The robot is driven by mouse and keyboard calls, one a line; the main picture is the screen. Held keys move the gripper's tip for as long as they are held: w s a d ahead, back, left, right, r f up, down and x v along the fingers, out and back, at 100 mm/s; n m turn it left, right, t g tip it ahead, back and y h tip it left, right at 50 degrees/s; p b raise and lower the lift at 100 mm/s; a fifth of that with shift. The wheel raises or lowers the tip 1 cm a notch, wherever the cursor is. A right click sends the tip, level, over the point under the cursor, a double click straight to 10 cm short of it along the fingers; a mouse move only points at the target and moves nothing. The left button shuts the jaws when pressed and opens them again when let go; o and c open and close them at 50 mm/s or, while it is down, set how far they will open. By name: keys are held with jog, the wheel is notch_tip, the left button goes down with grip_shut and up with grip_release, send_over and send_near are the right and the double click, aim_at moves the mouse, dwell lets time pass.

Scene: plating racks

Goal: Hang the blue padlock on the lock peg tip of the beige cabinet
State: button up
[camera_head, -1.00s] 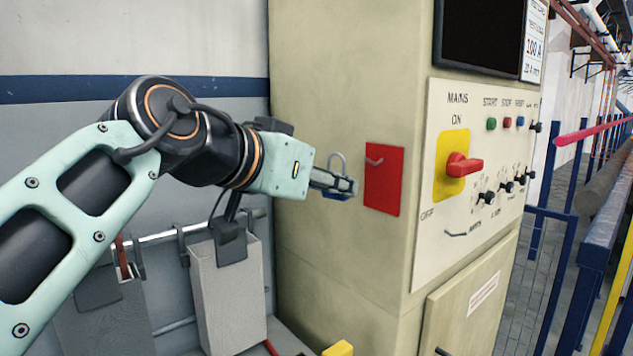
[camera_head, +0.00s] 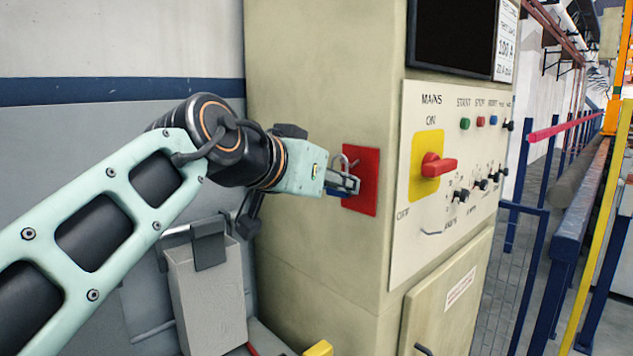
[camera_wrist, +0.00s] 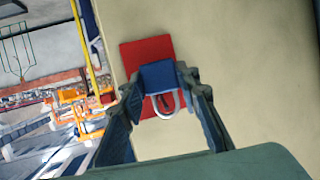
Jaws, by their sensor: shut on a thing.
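The blue padlock (camera_wrist: 158,76) is between the two fingers of my gripper (camera_head: 352,184), which is shut on its body. Its grey shackle (camera_wrist: 165,112) is free of the fingers and shows as a loop above them in the head view. The beige cabinet (camera_head: 315,120) carries a red plate (camera_head: 364,195) on its side, with a small peg (camera_head: 354,163) close to the shackle. In the wrist view a dark piece shows within the shackle's outline. I cannot tell whether the peg passes through the shackle or lies behind it. My fingers partly cover the plate.
The cabinet's front panel (camera_head: 410,245) has a red-and-yellow mains switch (camera_head: 432,166), knobs and a small hook. A grey box (camera_head: 205,295) hangs on the rail at the left wall. Blue and yellow railings (camera_head: 565,245) stand at the right.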

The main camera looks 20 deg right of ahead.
jog(key=shift+w+d, duration=0.25)
jog(key=shift+d, duration=0.55)
jog(key=shift+w+d+f+b, duration=0.2)
jog(key=shift+d+f+b, duration=0.35)
jog(key=shift+f+b, duration=0.1)
jog(key=shift+b, duration=0.3)
jog(key=shift+d+f, duration=0.1)
jog(key=o, duration=1.3)
jog(key=shift+d, duration=0.1)
jog(key=shift+c, duration=0.2)
